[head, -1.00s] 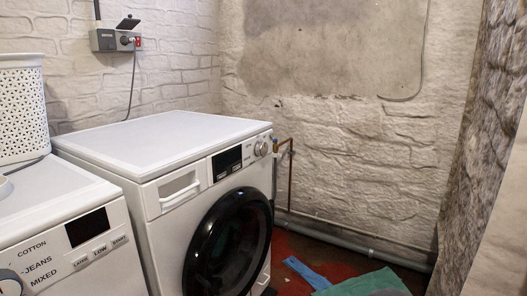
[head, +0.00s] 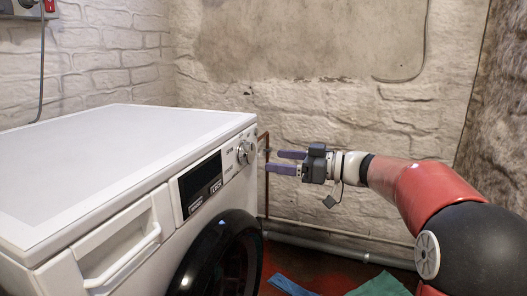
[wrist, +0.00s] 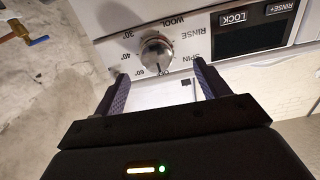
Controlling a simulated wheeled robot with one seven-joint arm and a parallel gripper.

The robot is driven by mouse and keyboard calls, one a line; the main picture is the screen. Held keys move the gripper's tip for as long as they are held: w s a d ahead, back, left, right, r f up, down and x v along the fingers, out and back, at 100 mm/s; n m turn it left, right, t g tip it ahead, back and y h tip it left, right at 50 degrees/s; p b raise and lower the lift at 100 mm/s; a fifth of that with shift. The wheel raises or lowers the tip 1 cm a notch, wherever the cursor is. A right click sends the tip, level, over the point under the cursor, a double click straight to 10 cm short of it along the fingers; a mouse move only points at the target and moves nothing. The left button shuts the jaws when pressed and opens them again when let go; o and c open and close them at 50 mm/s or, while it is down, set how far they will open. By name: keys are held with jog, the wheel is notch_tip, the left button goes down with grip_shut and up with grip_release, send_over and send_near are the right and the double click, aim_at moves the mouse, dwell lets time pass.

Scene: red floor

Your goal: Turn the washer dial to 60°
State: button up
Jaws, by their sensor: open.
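The washer (head: 130,170) stands at the left in the head view, with its silver dial (head: 245,152) at the right end of the front panel. My gripper (head: 275,161) is open and empty, to the right of the dial and apart from it, its fingers pointing towards it. In the wrist view the dial (wrist: 157,55) is just beyond the fingertips, roughly between them. Labels around it include 30°, 40°, 60°, OFF, SPIN, RINSE and WOOL.
A dark display (head: 200,185) and the drawer handle (head: 122,258) sit left of the dial. The black round door (head: 215,262) is below. A copper pipe (head: 262,180) runs behind. Cloths (head: 380,285) lie on the red floor.

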aim_at(252, 154)
jog(key=x, duration=0.4)
jog(key=p+x, duration=0.1)
jog(key=x, duration=0.1)
jog(key=shift+w+r, duration=0.35)
jog(key=shift+w, duration=0.1)
jog(key=shift+w+a, duration=0.25)
jog(key=shift+a, duration=0.45)
jog(key=c, duration=1)
jog(key=shift+o, duration=0.2)
jog(key=shift+f, duration=0.1)
